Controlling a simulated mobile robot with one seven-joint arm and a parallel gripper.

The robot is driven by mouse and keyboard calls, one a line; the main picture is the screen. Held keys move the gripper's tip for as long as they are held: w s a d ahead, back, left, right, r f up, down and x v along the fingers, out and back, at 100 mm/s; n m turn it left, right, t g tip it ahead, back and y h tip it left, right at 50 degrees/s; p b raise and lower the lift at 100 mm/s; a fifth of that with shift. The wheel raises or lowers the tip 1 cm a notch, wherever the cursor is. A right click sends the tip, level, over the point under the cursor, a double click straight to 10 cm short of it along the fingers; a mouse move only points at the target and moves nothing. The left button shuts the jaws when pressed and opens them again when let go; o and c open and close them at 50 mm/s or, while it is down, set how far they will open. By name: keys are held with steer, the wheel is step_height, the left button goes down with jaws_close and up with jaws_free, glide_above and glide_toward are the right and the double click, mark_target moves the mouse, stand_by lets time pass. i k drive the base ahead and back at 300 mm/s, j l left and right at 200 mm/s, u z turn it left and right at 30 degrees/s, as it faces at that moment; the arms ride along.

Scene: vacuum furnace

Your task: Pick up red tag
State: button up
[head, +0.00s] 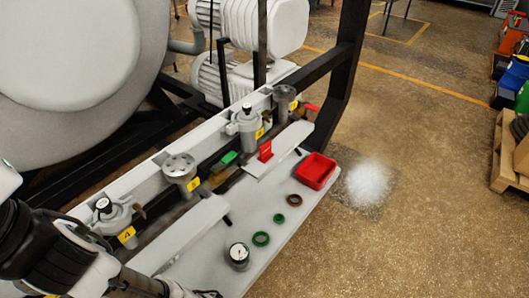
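My arm comes in at the lower left, and part of my gripper (205,293) shows at the bottom edge, cut off by the frame. It is well short of the tag, and its finger opening cannot be made out.
A red tray (316,171), green rings (261,239), a brown ring (294,200) and a gauge (238,254) sit on the grey shelf (205,276). Valves with yellow labels (194,184) line the pipe. A green tag (228,158) is nearby. Black frame posts (342,80) rise behind.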

mark_target(266, 153)
steer(key=i+l+u, duration=0.15)
steer(key=l+u, duration=0.2)
steer(key=l, duration=0.3)
steer(key=i+l+u, duration=0.1)
steer(key=l+u, duration=0.3)
steer(key=l, duration=0.3)
steer(key=l+u, duration=0.35)
steer(key=l, duration=0.35)
